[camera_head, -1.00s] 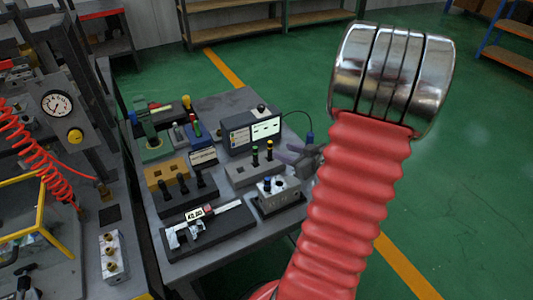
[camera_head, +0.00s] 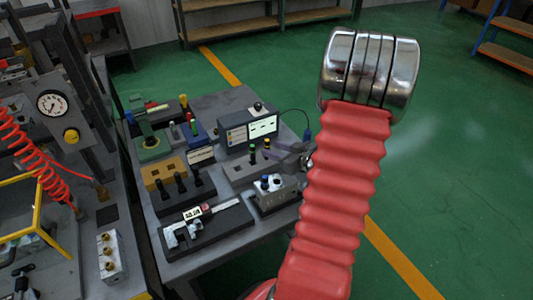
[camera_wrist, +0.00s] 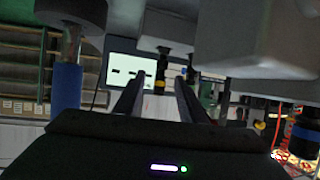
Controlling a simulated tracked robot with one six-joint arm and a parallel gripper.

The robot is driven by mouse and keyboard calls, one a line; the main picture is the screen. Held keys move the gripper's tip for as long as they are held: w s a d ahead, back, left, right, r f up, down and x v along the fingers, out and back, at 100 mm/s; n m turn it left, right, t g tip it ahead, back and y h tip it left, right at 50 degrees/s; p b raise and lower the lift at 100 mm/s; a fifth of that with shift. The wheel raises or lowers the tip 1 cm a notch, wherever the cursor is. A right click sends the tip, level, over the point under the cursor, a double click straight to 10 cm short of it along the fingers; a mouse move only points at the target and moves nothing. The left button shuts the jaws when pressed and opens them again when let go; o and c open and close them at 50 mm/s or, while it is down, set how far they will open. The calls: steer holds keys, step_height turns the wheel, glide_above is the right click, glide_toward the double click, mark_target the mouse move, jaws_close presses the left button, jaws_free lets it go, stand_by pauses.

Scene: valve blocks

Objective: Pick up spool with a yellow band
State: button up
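The spool with a yellow band (camera_head: 266,143) stands upright in a grey block (camera_head: 245,172) on the table. In the wrist view this spool (camera_wrist: 161,72) is dark with a yellow band and appears upside down, between and beyond the two fingertips. My gripper (camera_wrist: 157,88) is open, with a clear gap between its fingers. In the head view my gripper (camera_head: 273,151) is small and blurred, just right of the spool. I cannot tell whether a finger touches it. A green-topped spool (camera_head: 252,153) stands to the left in the same block.
A valve block with blue-banded spools (camera_head: 275,188) stands just in front. A lit screen box (camera_head: 248,130) is behind. A caliper (camera_head: 200,222) lies on a dark base at front left. A tan block (camera_head: 163,172) and dark pegs (camera_head: 182,183) stand left. Open floor lies right.

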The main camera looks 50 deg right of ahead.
steer(key=shift+x, duration=1.45)
steer(key=shift+x, duration=2.6)
steer(key=shift+a, duration=0.1)
jaws_close()
